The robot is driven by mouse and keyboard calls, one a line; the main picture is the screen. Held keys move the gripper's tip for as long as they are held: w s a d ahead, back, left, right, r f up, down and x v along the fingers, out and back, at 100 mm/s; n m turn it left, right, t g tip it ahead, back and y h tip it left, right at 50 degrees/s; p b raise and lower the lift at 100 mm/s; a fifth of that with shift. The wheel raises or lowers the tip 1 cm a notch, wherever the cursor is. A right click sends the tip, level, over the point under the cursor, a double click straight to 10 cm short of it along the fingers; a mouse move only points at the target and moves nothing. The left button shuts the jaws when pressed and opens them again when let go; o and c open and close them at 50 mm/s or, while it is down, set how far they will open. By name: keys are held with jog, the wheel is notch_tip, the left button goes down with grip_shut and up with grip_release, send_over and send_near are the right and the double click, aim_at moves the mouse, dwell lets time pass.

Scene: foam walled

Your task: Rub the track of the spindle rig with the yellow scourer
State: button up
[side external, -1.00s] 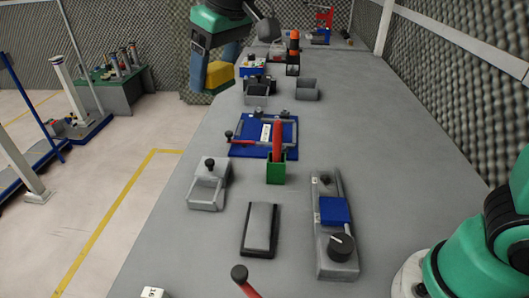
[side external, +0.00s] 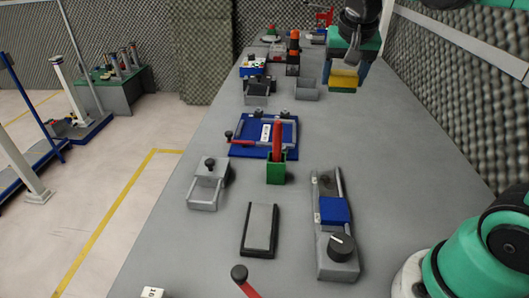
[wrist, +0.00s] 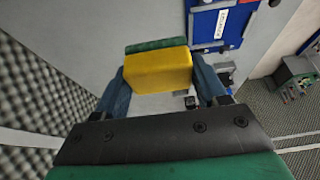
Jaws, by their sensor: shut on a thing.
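My gripper (side external: 346,72) is shut on the yellow scourer (side external: 344,81) and holds it above the right side of the bench, towards the back. In the wrist view the yellow scourer (wrist: 158,72) sits between the two blue fingers, with a green layer at its far edge. A long grey rig with a rail, a blue block and a black knob, which looks like the spindle rig (side external: 338,256), stands on the bench at the front right. Its track (side external: 325,187) shows beyond the blue block. The scourer is well away from it.
A green holder (side external: 275,172) with a red handle stands mid-bench, beside a blue framed fixture (side external: 240,149). A grey tray (side external: 204,191) and a dark-edged pad (side external: 259,229) lie nearer. Several items stand at the back. A foam wall (side external: 470,110) borders the right.

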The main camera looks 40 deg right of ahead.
aim_at(324, 171)
notch_tip(324, 171, down, 19)
jog(key=shift+f, duration=0.1)
jog(key=shift+s+a, duration=0.15)
jog(key=shift+a, duration=0.15)
jog(key=shift+c, duration=0.5)
jog(key=shift+s+a+f, duration=0.15)
jog(key=shift+s+a, duration=1.85)
jog(key=shift+a, duration=0.15)
jog(key=shift+w+d, duration=2.1)
jog(key=shift+d, duration=0.2)
jog(key=shift+w+d, duration=0.15)
jog(key=shift+r, duration=0.95)
notch_tip(324, 171, up, 6)
